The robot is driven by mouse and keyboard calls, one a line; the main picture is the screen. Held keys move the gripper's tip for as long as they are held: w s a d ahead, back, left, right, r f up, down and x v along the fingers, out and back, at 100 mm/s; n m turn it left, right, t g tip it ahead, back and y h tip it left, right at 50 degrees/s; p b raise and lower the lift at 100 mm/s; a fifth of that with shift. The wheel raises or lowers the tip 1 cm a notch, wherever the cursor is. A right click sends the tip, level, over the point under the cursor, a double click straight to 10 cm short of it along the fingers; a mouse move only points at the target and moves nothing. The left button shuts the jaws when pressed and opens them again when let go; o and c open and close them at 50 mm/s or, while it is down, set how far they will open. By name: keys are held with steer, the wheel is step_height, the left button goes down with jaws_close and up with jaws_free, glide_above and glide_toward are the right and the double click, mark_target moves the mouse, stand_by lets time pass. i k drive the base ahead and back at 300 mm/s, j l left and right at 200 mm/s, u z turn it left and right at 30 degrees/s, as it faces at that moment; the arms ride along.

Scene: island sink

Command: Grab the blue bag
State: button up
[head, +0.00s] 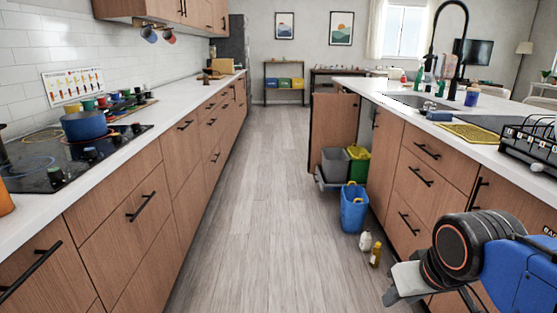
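The blue bag (353,210) stands upright on the floor in front of the island, just right of the picture's middle. Yellow loops, apparently its handles, show at its top. My gripper (397,288) is at the lower right, seen only in part as a grey end beside my arm. It is nearer to the camera than the blue bag and apart from it. The frame does not show whether its fingers are open or shut. Nothing is seen held in it.
An open island cabinet (327,135) has a pulled-out grey bin (333,164) and a green bag (356,164) behind the blue bag. A white bottle (365,240) and a yellowish bottle (375,255) stand before it. The wooden floor (265,220) to the left is clear.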

mark_target(353, 208)
steer(key=i+u, duration=0.1)
steer(key=i, duration=1.6)
steer(key=i+z, duration=0.25)
steer(key=i, duration=0.3)
steer(key=i+j+z, duration=0.2)
steer(key=i, duration=0.3)
steer(key=i+j+z, duration=0.25)
steer(key=i, duration=0.3)
steer(key=i+j+z, duration=0.2)
steer(key=i+j, duration=0.2)
steer(key=i, duration=0.1)
